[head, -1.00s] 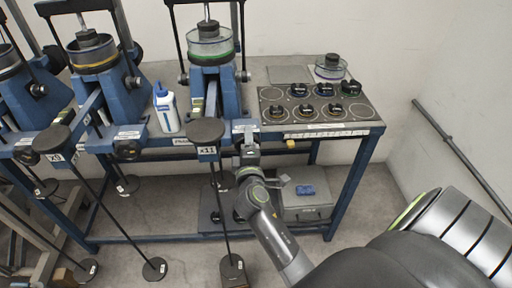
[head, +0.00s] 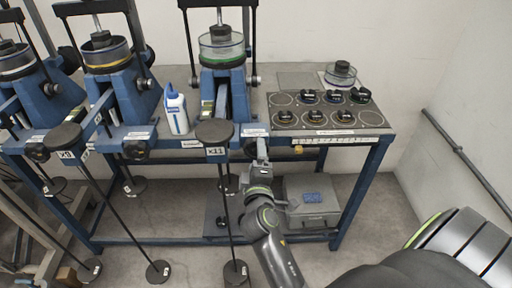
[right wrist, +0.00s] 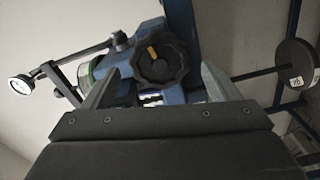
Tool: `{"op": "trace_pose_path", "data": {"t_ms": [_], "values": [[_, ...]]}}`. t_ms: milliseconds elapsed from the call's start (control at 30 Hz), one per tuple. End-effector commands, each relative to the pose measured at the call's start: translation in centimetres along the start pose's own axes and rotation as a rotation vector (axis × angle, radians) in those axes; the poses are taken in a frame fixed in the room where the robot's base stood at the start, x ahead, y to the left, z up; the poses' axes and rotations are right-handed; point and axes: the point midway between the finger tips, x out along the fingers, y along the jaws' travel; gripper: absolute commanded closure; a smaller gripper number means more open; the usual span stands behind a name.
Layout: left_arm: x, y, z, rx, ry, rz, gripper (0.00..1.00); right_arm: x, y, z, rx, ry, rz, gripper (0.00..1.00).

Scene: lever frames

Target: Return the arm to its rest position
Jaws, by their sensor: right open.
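My right gripper (head: 262,149) is at the front edge of the blue bench, just right of the x11 lever frame (head: 222,90). In the right wrist view its two fingers (right wrist: 158,90) stand apart with nothing held between them. A black knob with a yellow mark (right wrist: 159,62) shows beyond and between the fingertips; I cannot tell whether they touch it. My right arm (head: 270,225) reaches up from the lower right in the head view. My left gripper is not in view.
A black plate (head: 325,118) with several dark weights lies on the bench's right. A white-blue bottle (head: 176,110) stands left of the x11 frame. Hanging lever rods with round pads (head: 214,132) stand close left of my arm. A grey case (head: 312,205) sits below.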

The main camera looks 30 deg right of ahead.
Motion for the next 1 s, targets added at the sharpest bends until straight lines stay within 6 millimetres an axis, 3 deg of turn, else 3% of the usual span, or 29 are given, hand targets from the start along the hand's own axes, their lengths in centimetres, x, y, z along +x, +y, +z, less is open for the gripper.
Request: {"op": "trace_pose_path", "data": {"t_ms": [200,733,867,1000], "values": [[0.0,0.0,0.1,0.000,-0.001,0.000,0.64,-1.3,0.0,0.0,0.000,0.000,0.000,0.18],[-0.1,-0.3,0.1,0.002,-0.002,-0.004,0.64,-1.2,-0.7,0.0,0.003,0.005,-0.016,0.18],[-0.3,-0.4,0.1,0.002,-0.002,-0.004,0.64,-1.2,-5.0,0.1,0.032,0.026,-0.113,0.18],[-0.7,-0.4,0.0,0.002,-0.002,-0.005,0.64,-2.2,-13.3,1.2,0.103,0.041,-0.309,0.18]]}}
